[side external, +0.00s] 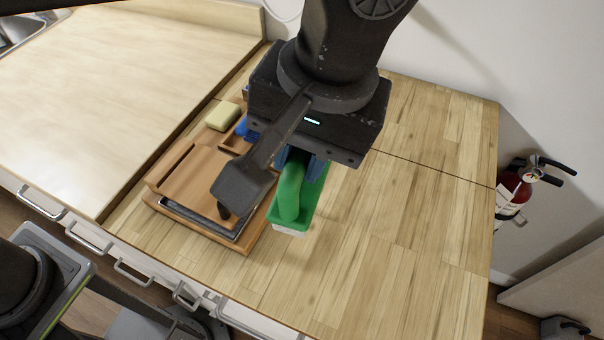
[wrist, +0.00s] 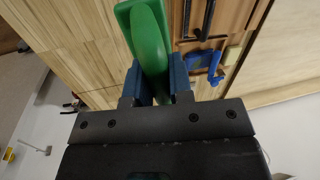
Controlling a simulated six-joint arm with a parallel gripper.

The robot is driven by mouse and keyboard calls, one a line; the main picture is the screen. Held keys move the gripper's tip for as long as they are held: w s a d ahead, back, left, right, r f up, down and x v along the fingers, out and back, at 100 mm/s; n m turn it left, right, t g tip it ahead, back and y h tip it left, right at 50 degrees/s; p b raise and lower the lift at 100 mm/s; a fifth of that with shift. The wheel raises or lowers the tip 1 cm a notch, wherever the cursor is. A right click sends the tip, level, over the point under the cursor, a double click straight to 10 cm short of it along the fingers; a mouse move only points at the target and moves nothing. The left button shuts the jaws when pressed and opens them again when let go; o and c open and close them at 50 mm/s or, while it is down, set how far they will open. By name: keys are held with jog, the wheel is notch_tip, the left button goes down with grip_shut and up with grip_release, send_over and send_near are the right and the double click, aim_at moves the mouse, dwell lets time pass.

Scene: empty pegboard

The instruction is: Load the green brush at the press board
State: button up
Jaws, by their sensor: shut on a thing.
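The green brush (side external: 291,196) has a curved green handle on a green block with a pale underside. My gripper (side external: 302,158) is above it, mostly hidden behind my wrist in the side view. In the wrist view the blue fingers of my gripper (wrist: 160,82) are shut on the handle of the green brush (wrist: 149,40), one finger on each side. The wooden press board (side external: 190,175) lies just left of the brush, with a dark-edged tray at its front. I cannot tell whether the brush touches the counter.
A yellow sponge (side external: 223,117) and a blue item (side external: 243,129) sit at the back of the board; the blue item also shows in the wrist view (wrist: 205,60). The wooden counter (side external: 400,220) is clear to the right. A fire extinguisher (side external: 513,192) hangs beyond its right edge.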

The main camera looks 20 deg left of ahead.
jog(key=w+a+n+g, duration=0.1)
jog(key=w+a+n, duration=0.4)
jog(key=w+a, duration=0.65)
jog(key=w+a+n+g, duration=0.1)
jog(key=w+a+n, duration=0.3)
jog(key=w+a, duration=0.75)
jog(key=shift+h, duration=0.4)
jog(key=shift+s+a+r+x, duration=0.1)
jog(key=shift+s+a+x, duration=0.2)
jog(key=shift+x, duration=1.75)
jog(key=shift+s+a+r+x, duration=0.1)
jog(key=shift+s+a+x, duration=0.2)
jog(key=shift+x, duration=1.7)
jog(key=shift+s+a+r+x, duration=0.1)
jog(key=shift+s+a+x, duration=0.15)
jog(key=shift+x, duration=1.8)
jog(key=shift+f, duration=0.6)
jog(key=s+v, duration=0.1)
jog(key=v, duration=0.6)
jog(key=shift+s+a, duration=0.15)
jog(key=shift+a, duration=0.3)
jog(key=shift+r, duration=0.15)
